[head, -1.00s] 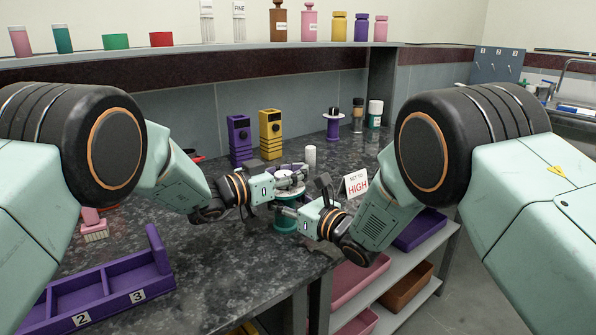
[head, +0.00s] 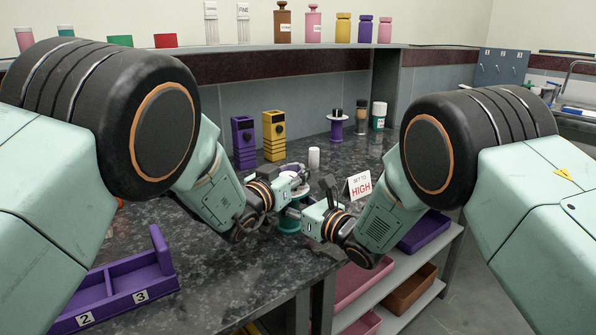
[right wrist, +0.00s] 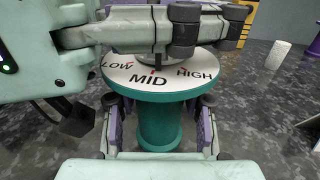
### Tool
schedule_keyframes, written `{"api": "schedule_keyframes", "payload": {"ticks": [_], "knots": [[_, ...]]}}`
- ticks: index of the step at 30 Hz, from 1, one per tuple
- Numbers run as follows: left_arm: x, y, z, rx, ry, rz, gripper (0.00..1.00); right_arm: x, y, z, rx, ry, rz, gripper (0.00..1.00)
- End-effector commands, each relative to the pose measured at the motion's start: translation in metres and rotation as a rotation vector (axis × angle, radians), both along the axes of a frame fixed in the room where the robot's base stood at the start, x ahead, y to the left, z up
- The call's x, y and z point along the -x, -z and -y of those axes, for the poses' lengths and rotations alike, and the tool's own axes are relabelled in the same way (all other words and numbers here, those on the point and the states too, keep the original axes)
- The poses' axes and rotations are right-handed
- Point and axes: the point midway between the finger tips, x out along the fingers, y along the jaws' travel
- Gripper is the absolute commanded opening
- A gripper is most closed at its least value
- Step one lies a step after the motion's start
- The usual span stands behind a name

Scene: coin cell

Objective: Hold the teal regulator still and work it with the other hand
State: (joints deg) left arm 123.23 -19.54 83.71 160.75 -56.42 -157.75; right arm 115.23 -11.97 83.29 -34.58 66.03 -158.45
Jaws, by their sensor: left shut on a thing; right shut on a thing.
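The teal regulator (head: 289,226) stands upright on the dark counter, a teal post under a round white dial. In the right wrist view its teal body (right wrist: 158,122) carries the dial with LOW, MID and HIGH, each with a red tick. My right gripper (right wrist: 160,112) is shut around the post below the dial, one finger on each side; in the head view it comes in from the right (head: 297,214). My left gripper (head: 292,182) is shut on the knob above the dial.
A card reading SET TO HIGH (head: 359,187) stands right of the regulator. A white cylinder (head: 314,158) and purple (head: 244,145) and yellow (head: 273,138) blocks stand behind. A purple numbered tray (head: 120,285) lies front left. The counter edge is close in front.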

Motion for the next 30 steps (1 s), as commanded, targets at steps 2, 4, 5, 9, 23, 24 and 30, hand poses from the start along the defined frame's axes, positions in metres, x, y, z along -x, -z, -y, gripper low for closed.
{"api": "schedule_keyframes", "payload": {"ticks": [2,4,5,9,23,24,30], "knots": [[-0.001,-0.001,-0.002,0.003,-0.005,0.001,0.0,-0.001,0.001,0.003,-0.002,0.008,-0.006,0.0],[-0.001,-0.001,-0.002,0.003,-0.005,0.001,0.0,-0.001,0.001,0.003,-0.003,0.008,-0.006,0.0],[-0.001,-0.001,-0.002,0.003,-0.004,0.001,0.0,-0.001,0.001,0.003,-0.002,0.008,-0.006,0.0],[-0.001,-0.001,-0.002,0.003,-0.004,0.001,0.32,-0.001,0.001,0.003,-0.002,0.007,-0.005,0.0],[0.0,0.0,-0.001,0.001,-0.001,-0.001,0.47,0.0,0.001,0.0,0.0,0.001,-0.003,0.0],[0.001,0.0,-0.001,0.001,-0.001,-0.001,0.47,0.0,0.001,0.0,0.0,0.001,-0.003,0.0],[0.014,0.0,-0.01,-0.001,-0.001,-0.001,0.47,0.0,0.001,0.0,0.001,0.0,-0.002,0.0]]}}
